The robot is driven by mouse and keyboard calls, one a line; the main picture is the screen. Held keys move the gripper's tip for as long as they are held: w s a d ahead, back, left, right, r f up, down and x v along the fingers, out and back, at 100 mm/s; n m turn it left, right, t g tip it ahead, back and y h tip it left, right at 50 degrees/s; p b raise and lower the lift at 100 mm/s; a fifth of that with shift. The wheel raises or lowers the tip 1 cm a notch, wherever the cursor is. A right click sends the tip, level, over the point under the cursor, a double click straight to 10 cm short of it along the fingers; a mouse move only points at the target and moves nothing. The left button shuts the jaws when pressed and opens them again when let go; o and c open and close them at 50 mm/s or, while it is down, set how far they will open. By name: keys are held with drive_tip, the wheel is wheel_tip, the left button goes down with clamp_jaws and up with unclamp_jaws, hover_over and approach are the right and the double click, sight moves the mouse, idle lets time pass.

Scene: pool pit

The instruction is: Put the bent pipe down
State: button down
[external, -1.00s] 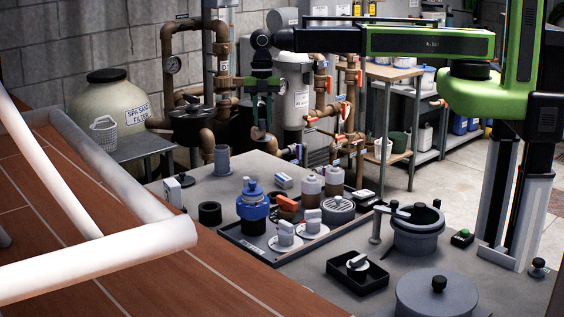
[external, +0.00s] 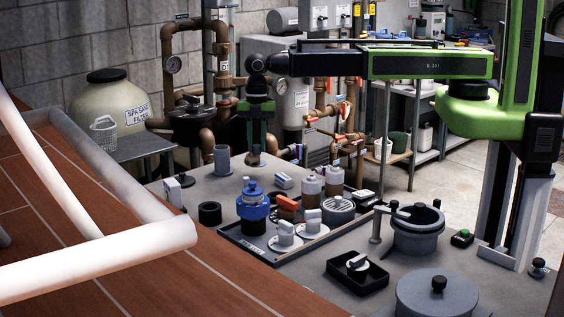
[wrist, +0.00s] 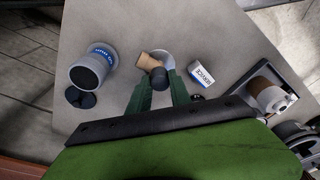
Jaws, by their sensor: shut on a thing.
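My gripper (external: 256,142) points down over the far part of the grey table (external: 190,235). It is shut on the bent pipe (external: 254,157), which shows as a small brownish piece below the fingertips. In the wrist view, the pipe (wrist: 150,62) is a tan elbow with a dark grey end between my two green fingers (wrist: 158,90). A pale round shape (wrist: 163,57) shows beside and behind the pipe; I cannot tell what it is. I cannot tell whether the pipe touches anything below.
A grey cylinder (external: 222,161) with a blue label stands left of the gripper. A white and blue box (external: 283,181) lies to the right. A black tray (external: 300,240) with bottles and a blue valve (external: 252,205) stands nearer. A black ring (external: 210,213) sits left.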

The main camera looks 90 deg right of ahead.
sight(257, 155)
wheel_tip(257, 155, down, 4)
drive_tip(key=b, duration=0.4)
drive_tip(key=shift+a+f, duration=0.1)
drive_tip(key=shift+f, duration=0.1)
drive_tip(key=shift+r, duration=0.2)
drive_tip(key=shift+f, duration=0.15)
drive_tip(key=c, duration=1.2)
unclamp_jaws()
wheel_tip(257, 155, up, 12)
drive_tip(key=d+r+p, duration=0.1)
drive_tip(key=d+p, duration=0.1)
drive_tip(key=p, duration=1)
drive_tip(key=s+d+m, duration=0.5)
drive_tip(key=s+m, duration=0.1)
drive_tip(key=s+d+m+h, duration=0.1)
drive_tip(key=s+d+m, duration=0.4)
drive_tip(key=s+m, duration=0.1)
drive_tip(key=s+d+f+m, duration=0.1)
drive_tip(key=s+d+m, duration=0.4)
drive_tip(key=s+m, duration=0.1)
drive_tip(key=shift+s+d+h, duration=0.15)
drive_tip(key=shift+h, duration=0.25)
